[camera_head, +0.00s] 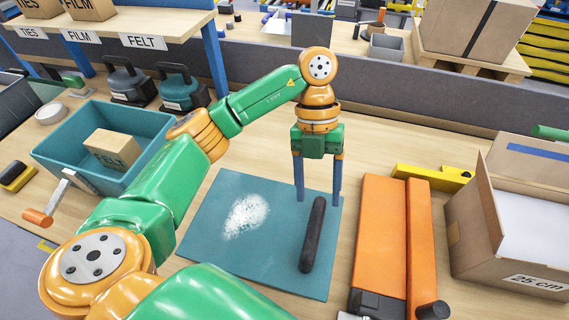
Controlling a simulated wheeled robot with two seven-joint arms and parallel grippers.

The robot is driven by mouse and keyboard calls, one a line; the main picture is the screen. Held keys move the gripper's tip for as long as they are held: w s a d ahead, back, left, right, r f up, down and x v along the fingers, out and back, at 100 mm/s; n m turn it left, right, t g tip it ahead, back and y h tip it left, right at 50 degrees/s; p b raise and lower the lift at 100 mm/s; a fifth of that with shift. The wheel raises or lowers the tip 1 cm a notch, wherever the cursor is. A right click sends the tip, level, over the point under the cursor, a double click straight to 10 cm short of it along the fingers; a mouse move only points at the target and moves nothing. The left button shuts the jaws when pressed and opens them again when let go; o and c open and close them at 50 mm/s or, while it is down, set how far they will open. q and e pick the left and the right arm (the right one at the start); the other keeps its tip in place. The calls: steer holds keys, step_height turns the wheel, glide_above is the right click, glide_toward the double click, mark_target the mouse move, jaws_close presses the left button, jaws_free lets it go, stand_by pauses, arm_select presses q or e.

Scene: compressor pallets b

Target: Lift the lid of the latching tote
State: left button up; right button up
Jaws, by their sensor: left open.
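A teal flat panel (205,240) lies in the middle of the bench, with a dark bar (312,240) on its right part and a patch of white grains (246,215) on its left part. I cannot tell whether this panel is the tote's lid; no latch shows. An open teal tote (60,155) with a FELT box (112,150) in it stands to the left, with no lid on it. My left gripper (318,201) points down, open, with its blue fingers on either side of the dark bar's far end. Contact is unclear. My right gripper is out of view.
An orange tool (380,235) lies right of the panel, and an open carton marked 25 cm (515,270) stands beyond it. Dark canisters (180,90) stand at the back left. A grey partition (400,88) runs behind the bench.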

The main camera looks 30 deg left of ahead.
mark_target(314, 223)
arm_select(q)
steer(key=s+p, duration=0.1)
steer(key=s+d+f, duration=0.1)
steer(key=s, duration=0.1)
steer(key=shift+s+f+p, duration=0.1)
steer(key=shift+f+p, duration=0.1)
steer(key=shift+p, duration=0.15)
steer(key=x, duration=0.3)
steer(key=shift+s+d+p, duration=0.1)
steer(key=shift+s+p, duration=0.1)
steer(key=shift+p, duration=0.2)
steer(key=shift+w+f, duration=0.15)
steer(key=shift+f, duration=0.2)
steer(key=shift+w+f, duration=0.1)
steer(key=shift+w, duration=0.1)
steer(key=shift+c, duration=0.3)
steer(key=shift+s, duration=0.15)
jaws_close()
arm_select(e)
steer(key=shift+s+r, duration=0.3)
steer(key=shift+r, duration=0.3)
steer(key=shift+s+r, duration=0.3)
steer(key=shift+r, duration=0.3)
